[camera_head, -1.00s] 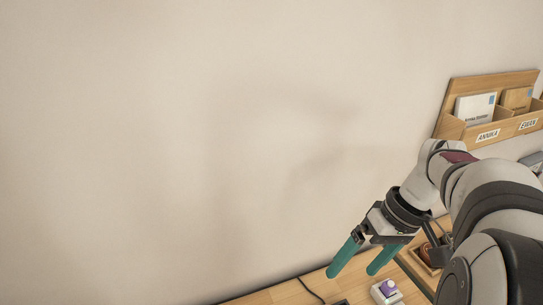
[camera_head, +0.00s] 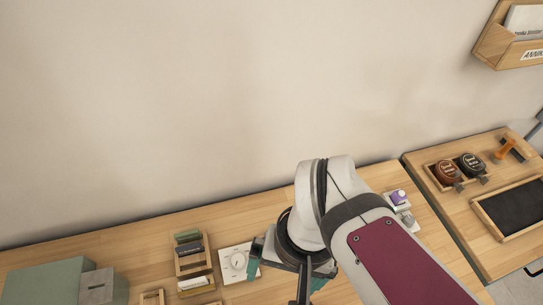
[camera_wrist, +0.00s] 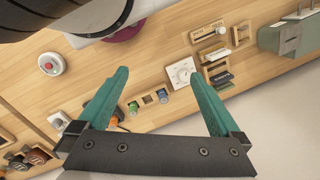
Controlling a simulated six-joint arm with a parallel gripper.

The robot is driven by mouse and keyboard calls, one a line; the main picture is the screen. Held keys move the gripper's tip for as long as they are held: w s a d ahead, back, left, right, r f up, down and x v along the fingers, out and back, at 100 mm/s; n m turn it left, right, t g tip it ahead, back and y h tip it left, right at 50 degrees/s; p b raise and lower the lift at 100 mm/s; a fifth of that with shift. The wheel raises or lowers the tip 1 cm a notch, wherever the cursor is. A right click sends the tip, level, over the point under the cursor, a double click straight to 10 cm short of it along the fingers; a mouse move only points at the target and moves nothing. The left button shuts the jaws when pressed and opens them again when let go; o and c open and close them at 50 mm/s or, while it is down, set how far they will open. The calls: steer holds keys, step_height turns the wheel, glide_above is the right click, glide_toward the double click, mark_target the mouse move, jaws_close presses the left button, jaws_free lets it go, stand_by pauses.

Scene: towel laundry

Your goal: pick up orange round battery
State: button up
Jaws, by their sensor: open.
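My gripper (camera_wrist: 156,75) is open and empty, its two teal fingers spread wide above the wooden table. It also shows in the head view (camera_head: 285,277), partly behind my wrist. In the wrist view an orange object (camera_wrist: 118,122) shows beside the left finger and is partly hidden by it; it may be the orange round battery, but its shape is unclear. To its right are a small green round piece (camera_wrist: 133,107), a small wooden holder (camera_wrist: 148,99) and a blue round piece (camera_wrist: 163,96). My gripper touches none of them.
A white dial box (camera_wrist: 181,72) and wooden card racks (camera_head: 192,258) stand near the fingers. A red button (camera_wrist: 52,64) is at left in the wrist view. A green box (camera_head: 45,285) is at far left and a purple-topped device (camera_head: 398,197) at right. The wall runs behind.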

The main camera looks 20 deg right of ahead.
steer(key=c, duration=0.5)
steer(key=w+d+f+n, duration=0.1)
steer(key=w+d+n, duration=0.4)
steer(key=d+n, duration=0.1)
steer(key=w+d+f+n+h, duration=0.1)
steer(key=w+d+n, duration=0.5)
steer(key=d+n, duration=0.1)
steer(key=w+d+f+n, duration=0.2)
steer(key=w+d+n, duration=0.3)
steer(key=d+n, duration=0.2)
steer(key=shift+w+d+n+h, duration=0.15)
steer(key=shift+d+n+h, duration=0.2)
steer(key=shift+n, duration=0.55)
steer(key=f, duration=1.3)
steer(key=shift+s+a+f, duration=0.25)
steer(key=shift+s+a, duration=0.1)
steer(key=shift+a, duration=0.05)
steer(key=shift+c, duration=0.3)
